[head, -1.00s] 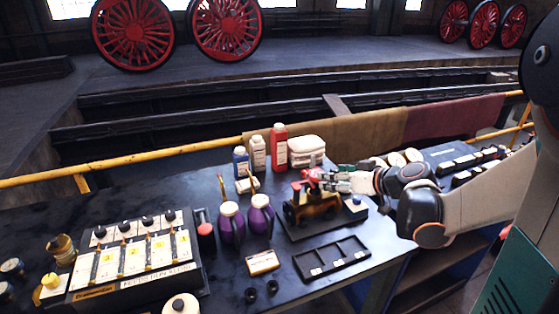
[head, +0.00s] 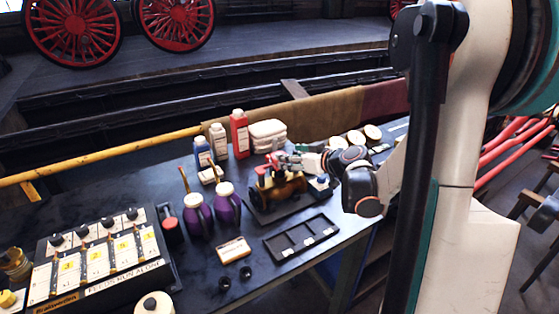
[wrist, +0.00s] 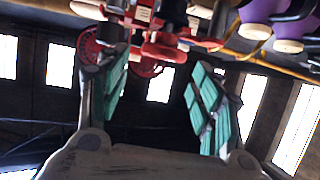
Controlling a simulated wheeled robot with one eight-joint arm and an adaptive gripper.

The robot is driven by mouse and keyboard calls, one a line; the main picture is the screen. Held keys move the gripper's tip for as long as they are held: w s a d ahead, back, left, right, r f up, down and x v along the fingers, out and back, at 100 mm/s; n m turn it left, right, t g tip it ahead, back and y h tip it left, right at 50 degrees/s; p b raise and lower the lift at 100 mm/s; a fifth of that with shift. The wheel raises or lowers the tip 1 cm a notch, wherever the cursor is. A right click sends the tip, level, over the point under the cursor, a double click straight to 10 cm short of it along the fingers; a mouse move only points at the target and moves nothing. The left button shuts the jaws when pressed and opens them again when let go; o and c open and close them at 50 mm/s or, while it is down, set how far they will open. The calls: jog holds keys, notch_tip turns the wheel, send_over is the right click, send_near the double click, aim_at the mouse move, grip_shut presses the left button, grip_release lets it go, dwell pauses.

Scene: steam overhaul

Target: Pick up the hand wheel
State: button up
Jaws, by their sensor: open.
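A small brass and black model engine (head: 283,188) stands on a dark base on the bench, with red parts on top. The red piece by my gripper (head: 283,160) appears to be the hand wheel (head: 270,166); its outline is too small to make out in the head view. In the wrist view, which looks upside down, red parts (wrist: 164,52) show at the top, by the fingertips. My gripper (wrist: 160,68) is open, with green finger pads apart. I cannot tell whether the fingers touch the wheel.
Two purple jugs (head: 227,204) stand left of the engine. A divided black tray (head: 302,240) lies in front of it. Bottles (head: 239,134) and stacked white cloths (head: 267,134) are behind. A switch panel (head: 100,262) fills the bench's left side.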

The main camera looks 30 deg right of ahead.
jog(key=b+x, duration=0.1)
jog(key=x, duration=0.4)
jog(key=shift+s+a+f, duration=0.1)
jog(key=shift+a, duration=0.05)
jog(key=c, duration=1)
jog(key=shift+c, duration=0.2)
